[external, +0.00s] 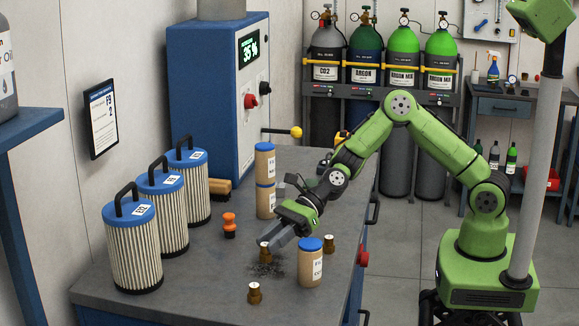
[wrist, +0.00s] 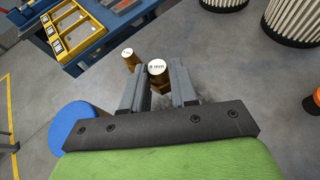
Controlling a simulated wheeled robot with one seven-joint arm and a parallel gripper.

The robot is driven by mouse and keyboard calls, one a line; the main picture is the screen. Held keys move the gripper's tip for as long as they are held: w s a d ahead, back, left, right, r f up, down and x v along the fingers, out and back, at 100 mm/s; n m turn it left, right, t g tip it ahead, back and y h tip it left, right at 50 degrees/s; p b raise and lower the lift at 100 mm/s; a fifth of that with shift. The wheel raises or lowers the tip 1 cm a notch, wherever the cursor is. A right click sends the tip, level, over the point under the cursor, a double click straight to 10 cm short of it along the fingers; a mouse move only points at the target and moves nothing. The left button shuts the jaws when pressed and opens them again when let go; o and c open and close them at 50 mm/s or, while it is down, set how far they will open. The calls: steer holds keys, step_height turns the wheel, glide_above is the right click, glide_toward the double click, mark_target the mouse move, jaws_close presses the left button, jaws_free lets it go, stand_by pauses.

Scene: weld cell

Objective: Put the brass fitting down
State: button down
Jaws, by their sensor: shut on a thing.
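My gripper (external: 270,240) is shut on a brass fitting (external: 265,253) with a pale top, low over the grey bench (external: 205,285). In the wrist view the held fitting (wrist: 157,72) is between my two fingertips (wrist: 158,84), and its white top reads "mm" after an unclear character. I cannot tell whether its base touches the bench. A second brass fitting (external: 254,293) stands near the bench's front; it also shows in the wrist view (wrist: 129,60), just beyond the held one. A third fitting (external: 329,246) stands to the right, behind a blue-lidded canister.
The blue-lidded canister (external: 310,265) stands close right of my gripper; its lid shows in the wrist view (wrist: 72,126). Dark shavings (external: 266,270) lie below the held fitting.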

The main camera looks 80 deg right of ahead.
steer(key=shift+f+b, duration=0.45)
steer(key=shift+f, duration=1.75)
steer(key=shift+f, duration=0.1)
steer(key=c, duration=0.9)
jaws_free()
